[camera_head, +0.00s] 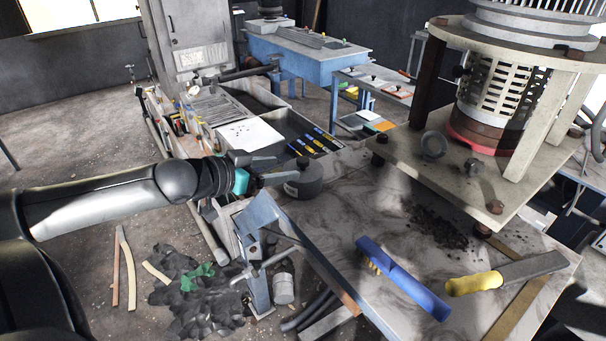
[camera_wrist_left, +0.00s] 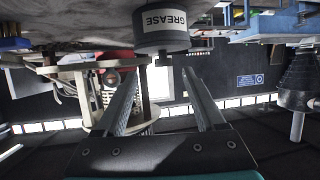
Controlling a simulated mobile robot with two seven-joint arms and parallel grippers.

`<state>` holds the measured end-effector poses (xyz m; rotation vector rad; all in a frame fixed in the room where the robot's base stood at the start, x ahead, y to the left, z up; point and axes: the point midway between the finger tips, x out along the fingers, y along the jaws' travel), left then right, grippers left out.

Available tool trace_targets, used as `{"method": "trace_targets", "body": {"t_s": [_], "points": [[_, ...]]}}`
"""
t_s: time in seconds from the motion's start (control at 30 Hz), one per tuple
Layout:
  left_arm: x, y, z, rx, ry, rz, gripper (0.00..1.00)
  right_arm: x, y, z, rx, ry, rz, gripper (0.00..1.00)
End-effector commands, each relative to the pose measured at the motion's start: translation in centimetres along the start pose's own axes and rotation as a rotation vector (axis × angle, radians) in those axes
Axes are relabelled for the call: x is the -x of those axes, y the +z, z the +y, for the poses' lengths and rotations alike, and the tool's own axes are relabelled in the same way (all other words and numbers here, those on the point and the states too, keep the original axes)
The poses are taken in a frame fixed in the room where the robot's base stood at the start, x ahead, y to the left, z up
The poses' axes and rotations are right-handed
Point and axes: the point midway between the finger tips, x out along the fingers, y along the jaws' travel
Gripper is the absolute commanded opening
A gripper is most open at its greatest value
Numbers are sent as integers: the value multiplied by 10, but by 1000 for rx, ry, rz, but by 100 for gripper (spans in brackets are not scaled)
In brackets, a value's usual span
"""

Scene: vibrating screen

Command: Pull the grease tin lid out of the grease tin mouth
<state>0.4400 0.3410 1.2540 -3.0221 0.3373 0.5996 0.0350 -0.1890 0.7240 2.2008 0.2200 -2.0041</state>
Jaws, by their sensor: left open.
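The grease tin (camera_head: 308,190) is a dark, short round tin on the workbench, at the bench's left end in the head view. In the left wrist view the picture is upside down, and the tin (camera_wrist_left: 166,22) shows a white GREASE label. Its dark lid (camera_wrist_left: 162,47) is on the mouth side, with a small knob at its middle. My left gripper (camera_head: 284,168) is open and beside the tin at about lid height. In the wrist view its two fingers (camera_wrist_left: 160,76) point toward the lid, with nothing between them. My right gripper is not in view.
A blue brush (camera_head: 403,280) and a yellow-handled tool (camera_head: 506,273) lie on the workbench (camera_head: 350,225). The vibrating screen machine (camera_head: 480,150) stands at the right. A blue vise-like frame (camera_head: 258,235) stands in front of the tin. A tray with tools (camera_head: 315,142) lies behind it.

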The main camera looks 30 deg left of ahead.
Motion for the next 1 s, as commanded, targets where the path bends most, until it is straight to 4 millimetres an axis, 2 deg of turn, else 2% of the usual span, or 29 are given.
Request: {"method": "trace_targets", "body": {"t_s": [0.13, 0.5, 1.0], "points": [[-10, 0, -1, -2, -3, 1, 72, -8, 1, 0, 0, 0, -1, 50], [-29, 0, -1, 1, -2, 2, 72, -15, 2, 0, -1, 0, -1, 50], [-43, -4, -3, 1, -3, 2, 72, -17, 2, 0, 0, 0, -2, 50]]}}
